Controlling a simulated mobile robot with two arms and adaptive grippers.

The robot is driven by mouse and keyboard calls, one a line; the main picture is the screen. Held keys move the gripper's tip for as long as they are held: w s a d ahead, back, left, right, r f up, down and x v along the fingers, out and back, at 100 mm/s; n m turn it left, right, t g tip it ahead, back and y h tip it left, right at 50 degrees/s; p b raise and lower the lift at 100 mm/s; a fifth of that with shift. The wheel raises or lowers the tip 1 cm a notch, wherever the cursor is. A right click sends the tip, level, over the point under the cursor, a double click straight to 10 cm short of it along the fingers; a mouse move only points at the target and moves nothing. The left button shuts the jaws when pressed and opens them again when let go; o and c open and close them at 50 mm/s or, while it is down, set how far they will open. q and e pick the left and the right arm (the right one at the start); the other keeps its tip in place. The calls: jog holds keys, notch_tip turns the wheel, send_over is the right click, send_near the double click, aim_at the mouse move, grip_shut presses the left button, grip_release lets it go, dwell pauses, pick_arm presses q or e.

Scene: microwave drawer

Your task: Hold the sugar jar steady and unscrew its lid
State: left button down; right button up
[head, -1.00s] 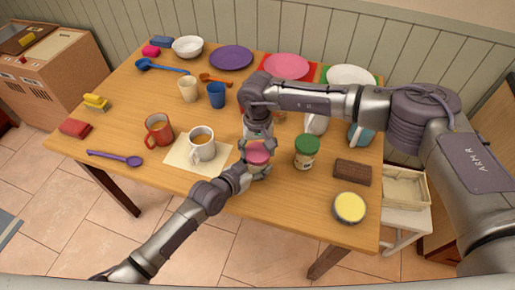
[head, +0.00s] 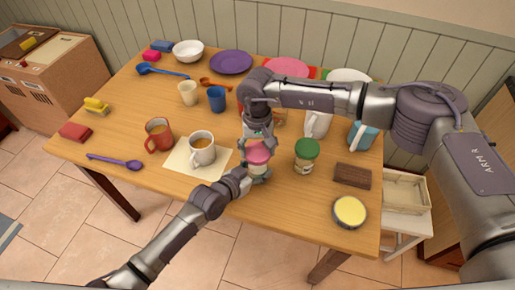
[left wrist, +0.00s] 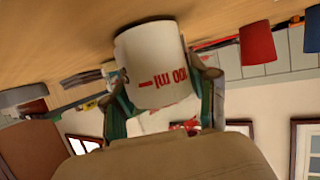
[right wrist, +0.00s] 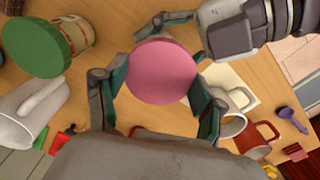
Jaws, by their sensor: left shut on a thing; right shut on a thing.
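The sugar jar stands on the table near its front edge, with a pink lid (head: 258,156) on top. In the left wrist view its white body (left wrist: 152,60) has upside-down red print and sits between the finger pads. My left gripper (head: 258,175) is shut on the body from the front. My right gripper (head: 257,143) reaches down from above and is shut on the lid. In the right wrist view the round pink lid (right wrist: 162,72) lies between the right fingers. The fingers hide much of the jar.
A green-lidded jar (head: 306,156) stands close to the right. A coffee mug (head: 201,150) stands on a pale mat to the left, beside a red mug (head: 159,137). A white jug (head: 317,123) is behind. A brown block (head: 352,175) and yellow-topped tin (head: 349,211) lie right.

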aim_at(258, 151)
jog(key=shift+r, duration=0.1)
jog(key=shift+r, duration=1.9)
pick_arm(q)
jog(key=shift+c, duration=1.2)
grip_release()
jog(key=v, duration=1.2)
jog(key=shift+f, duration=0.1)
